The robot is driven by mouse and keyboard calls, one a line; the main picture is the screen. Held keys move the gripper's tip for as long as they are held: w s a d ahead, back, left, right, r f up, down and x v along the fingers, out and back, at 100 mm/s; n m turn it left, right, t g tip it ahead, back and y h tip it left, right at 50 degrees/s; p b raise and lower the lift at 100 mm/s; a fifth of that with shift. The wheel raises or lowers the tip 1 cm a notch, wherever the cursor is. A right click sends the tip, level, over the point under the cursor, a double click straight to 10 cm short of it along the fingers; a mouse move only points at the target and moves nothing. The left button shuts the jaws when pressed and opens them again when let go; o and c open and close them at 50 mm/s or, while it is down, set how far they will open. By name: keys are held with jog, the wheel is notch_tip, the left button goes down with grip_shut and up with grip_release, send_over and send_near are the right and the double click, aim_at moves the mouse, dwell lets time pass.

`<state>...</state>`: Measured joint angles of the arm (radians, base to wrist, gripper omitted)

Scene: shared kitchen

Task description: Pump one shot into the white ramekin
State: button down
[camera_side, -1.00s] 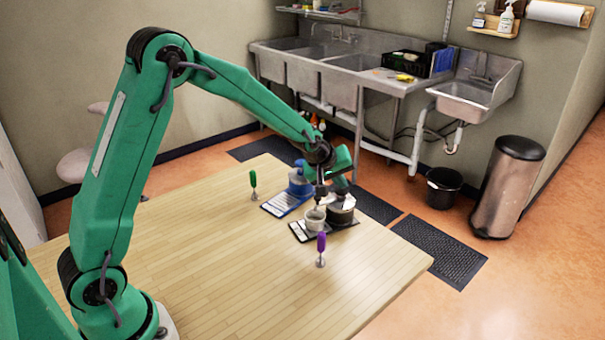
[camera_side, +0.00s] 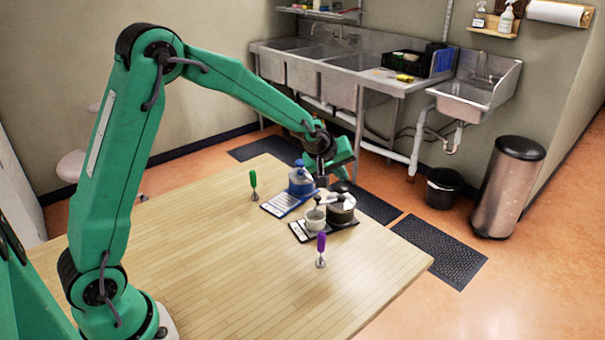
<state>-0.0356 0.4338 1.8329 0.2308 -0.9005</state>
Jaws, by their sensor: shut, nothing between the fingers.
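The white ramekin (camera_side: 315,221) stands on a dark tray (camera_side: 300,233) toward the far right of the table. A dark round pump pot (camera_side: 341,217) with a silvery top stands right beside it on the same tray. The pump's spout reaches toward the ramekin; the ramekin's contents are too small to tell. My gripper (camera_side: 321,184) is shut and empty, pointing down a little above and behind the ramekin and the pump top. A blue-topped pot (camera_side: 299,184) stands on a blue tray (camera_side: 278,207) to the left of my gripper.
A green-handled tool (camera_side: 253,183) stands on the table left of the blue tray. A purple-handled tool (camera_side: 321,246) stands in front of the dark tray. The near and left parts of the wooden table (camera_side: 210,260) are clear.

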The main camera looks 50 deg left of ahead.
aim_at(339, 188)
notch_tip(339, 188, up, 6)
jog(key=shift+f, duration=0.1)
dwell(0.6)
dwell(0.6)
jog(key=s+d+r+m, duration=0.1)
jog(key=s+r+m, duration=0.25)
jog(key=s, duration=0.55)
jog(key=s+r+m, duration=0.2)
jog(key=s+r, duration=0.3)
jog(key=s, duration=0.4)
jog(key=s+d+f+m+g, duration=0.1)
jog(key=s+m, duration=0.4)
jog(key=s, duration=1.1)
jog(key=shift+s+f+g, duration=0.25)
jog(key=shift+f+g, duration=0.15)
jog(key=shift+f, duration=0.3)
